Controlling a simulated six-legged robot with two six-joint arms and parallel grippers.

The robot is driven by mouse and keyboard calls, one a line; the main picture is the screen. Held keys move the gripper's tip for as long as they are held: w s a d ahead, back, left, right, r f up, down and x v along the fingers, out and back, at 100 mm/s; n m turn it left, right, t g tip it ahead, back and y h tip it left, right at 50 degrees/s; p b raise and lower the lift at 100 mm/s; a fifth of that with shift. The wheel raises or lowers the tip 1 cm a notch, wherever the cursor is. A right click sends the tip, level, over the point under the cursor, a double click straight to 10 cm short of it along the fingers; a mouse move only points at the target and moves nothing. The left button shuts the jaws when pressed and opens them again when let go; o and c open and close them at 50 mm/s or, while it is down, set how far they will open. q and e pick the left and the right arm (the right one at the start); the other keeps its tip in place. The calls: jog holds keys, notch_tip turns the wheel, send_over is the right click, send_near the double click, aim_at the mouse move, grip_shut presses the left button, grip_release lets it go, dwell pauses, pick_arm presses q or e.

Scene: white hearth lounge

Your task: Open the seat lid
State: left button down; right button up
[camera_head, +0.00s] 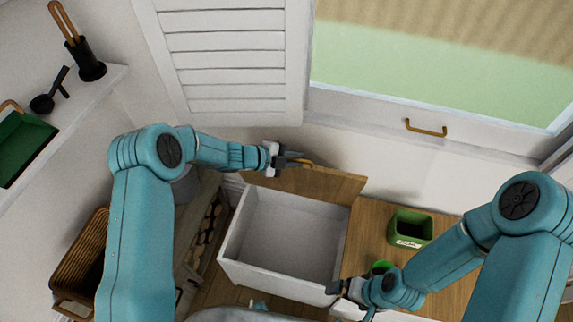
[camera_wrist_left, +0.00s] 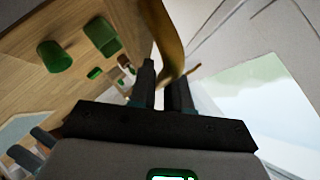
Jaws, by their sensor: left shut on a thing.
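The wooden seat lid (camera_head: 325,184) stands raised along the back edge of the white seat box (camera_head: 237,240), close to the wall. The box's inside is open to view and looks empty. My left gripper (camera_head: 297,160) is at the lid's upper left part, shut on its brass-coloured handle. In the left wrist view, the curved handle (camera_wrist_left: 168,45) passes between the two dark fingers (camera_wrist_left: 163,88). My right gripper (camera_head: 335,287) is by the box's front right corner; its jaw opening is too small to make out.
A green container (camera_head: 410,228) and a green cup (camera_head: 383,268) stand on the wooden bench top (camera_head: 372,225) right of the box. A louvred shutter (camera_head: 225,60) and a window sill are behind. A wicker basket (camera_head: 78,255) and a log niche (camera_head: 208,232) are at left.

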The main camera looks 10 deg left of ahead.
pick_arm(q)
jog(key=shift+w+a+r, duration=0.1)
jog(key=shift+w+r, duration=0.05)
jog(key=shift+w, duration=0.4)
jog(key=c, duration=1.2)
grip_release()
jog(key=shift+s, duration=0.1)
jog(key=shift+s, duration=0.1)
jog(key=v, duration=1.6)
jog(key=shift+r+b, duration=0.25)
jog(key=shift+b, duration=0.15)
